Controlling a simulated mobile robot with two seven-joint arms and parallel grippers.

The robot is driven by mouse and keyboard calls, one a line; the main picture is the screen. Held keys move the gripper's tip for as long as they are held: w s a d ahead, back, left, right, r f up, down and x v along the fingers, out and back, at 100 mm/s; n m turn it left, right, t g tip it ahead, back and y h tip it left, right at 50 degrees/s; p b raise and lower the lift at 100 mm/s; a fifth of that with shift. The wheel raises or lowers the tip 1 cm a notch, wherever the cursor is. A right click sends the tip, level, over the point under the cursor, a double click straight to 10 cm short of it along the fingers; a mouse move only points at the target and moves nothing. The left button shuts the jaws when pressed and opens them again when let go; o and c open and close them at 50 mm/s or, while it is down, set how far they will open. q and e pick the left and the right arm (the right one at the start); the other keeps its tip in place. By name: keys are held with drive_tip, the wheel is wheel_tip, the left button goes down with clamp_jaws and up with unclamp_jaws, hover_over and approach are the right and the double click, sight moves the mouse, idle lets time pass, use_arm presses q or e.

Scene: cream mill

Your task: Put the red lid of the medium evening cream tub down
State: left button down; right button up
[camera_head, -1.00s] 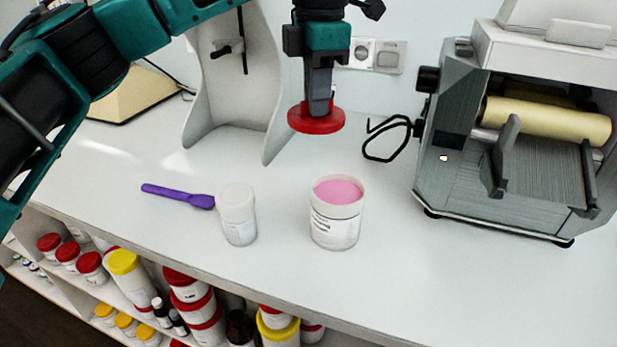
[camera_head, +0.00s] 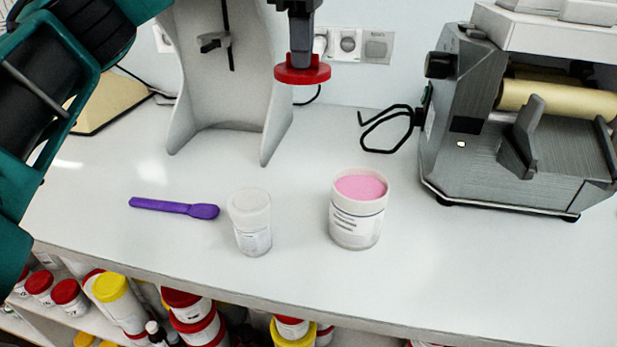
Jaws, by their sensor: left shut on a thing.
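The red lid (camera_head: 290,72) is held level in my left gripper (camera_head: 302,60), which is shut on it. They are in the air above the back of the white worktop, near the wall. The medium evening cream tub (camera_head: 356,222) stands upright and uncovered on the worktop, with pink cream (camera_head: 361,187) up near its rim. The lid is up and to the left of the tub in the picture, apart from it. My right gripper is not in view.
A small white-lidded jar (camera_head: 250,222) and a purple spatula (camera_head: 174,208) are left of the tub. A grey roller mill (camera_head: 500,160) stands at right, its black cable loop (camera_head: 385,148) beside it. A grey stand (camera_head: 215,95) is at back left.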

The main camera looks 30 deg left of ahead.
use_arm(q)
drive_tip(key=shift+w+a, duration=0.1)
drive_tip(key=shift+a, duration=0.05)
drive_tip(key=shift+f+b, duration=2.25)
drive_tip(key=shift+f, duration=7.6)
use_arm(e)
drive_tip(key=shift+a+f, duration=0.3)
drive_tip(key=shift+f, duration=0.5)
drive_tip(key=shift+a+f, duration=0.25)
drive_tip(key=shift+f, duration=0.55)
use_arm(q)
drive_tip(key=shift+f, duration=0.2)
drive_tip(key=c, duration=1.2)
unclamp_jaws()
wheel_tip(320, 180, up, 12)
drive_tip(key=shift+r+p, duration=0.2)
drive_tip(key=shift+p, duration=0.85)
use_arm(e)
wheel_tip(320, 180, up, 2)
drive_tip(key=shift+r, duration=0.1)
